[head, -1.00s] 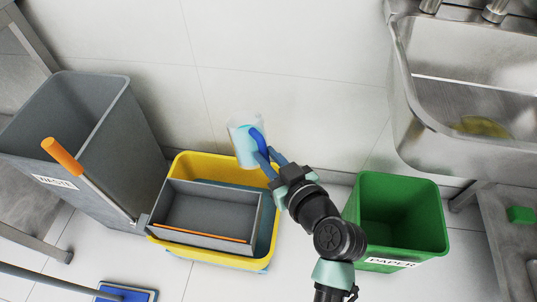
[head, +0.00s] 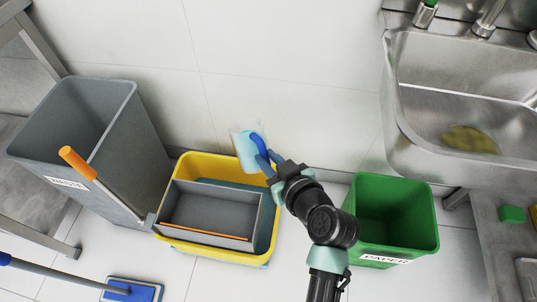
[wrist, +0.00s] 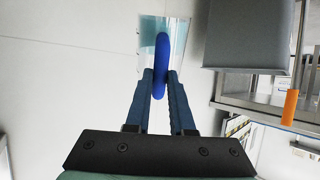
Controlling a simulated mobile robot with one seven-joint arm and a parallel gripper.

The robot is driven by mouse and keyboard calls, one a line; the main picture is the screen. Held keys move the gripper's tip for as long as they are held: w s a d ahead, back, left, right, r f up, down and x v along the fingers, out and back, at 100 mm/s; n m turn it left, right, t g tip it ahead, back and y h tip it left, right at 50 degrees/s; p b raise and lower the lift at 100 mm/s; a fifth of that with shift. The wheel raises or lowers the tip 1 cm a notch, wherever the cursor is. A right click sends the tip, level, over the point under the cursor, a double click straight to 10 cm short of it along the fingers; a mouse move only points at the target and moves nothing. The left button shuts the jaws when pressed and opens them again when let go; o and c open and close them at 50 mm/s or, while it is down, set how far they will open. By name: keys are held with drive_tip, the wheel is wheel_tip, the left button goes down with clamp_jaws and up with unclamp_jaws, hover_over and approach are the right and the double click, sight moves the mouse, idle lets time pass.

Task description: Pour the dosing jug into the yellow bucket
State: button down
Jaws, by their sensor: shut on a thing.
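The dosing jug (head: 243,148) is clear with pale blue liquid and a blue handle. My gripper (head: 269,161) is shut on that handle, and the jug hangs over the back right part of the yellow bucket (head: 267,232), tilted. In the wrist view the jug (wrist: 152,35) shows beyond my gripper (wrist: 160,82), whose fingers close on the blue handle. The bucket carries a grey wringer (head: 178,205) over its front left part. I cannot see any liquid leaving the jug.
A grey waste bin (head: 130,165) stands left of the bucket, with an orange-ended lever (head: 77,162) between them. A green paper bin (head: 430,225) stands to the right. A steel sink (head: 405,150) is at upper right. A blue mop (head: 135,291) lies at lower left.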

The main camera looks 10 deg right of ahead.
drive_tip(key=shift+r, duration=0.15)
drive_tip(key=shift+w+r+p, duration=0.15)
drive_tip(key=shift+r+p, duration=0.15)
drive_tip(key=shift+p, duration=0.65)
drive_tip(key=shift+r+g+p, duration=0.1)
drive_tip(key=shift+g+p, duration=0.2)
drive_tip(key=shift+w+a+r+p, duration=0.1)
drive_tip(key=shift+w+r+p, duration=0.1)
drive_tip(key=shift+p, duration=0.6)
drive_tip(key=shift+f, duration=0.15)
drive_tip(key=shift+g+h+p, duration=0.3)
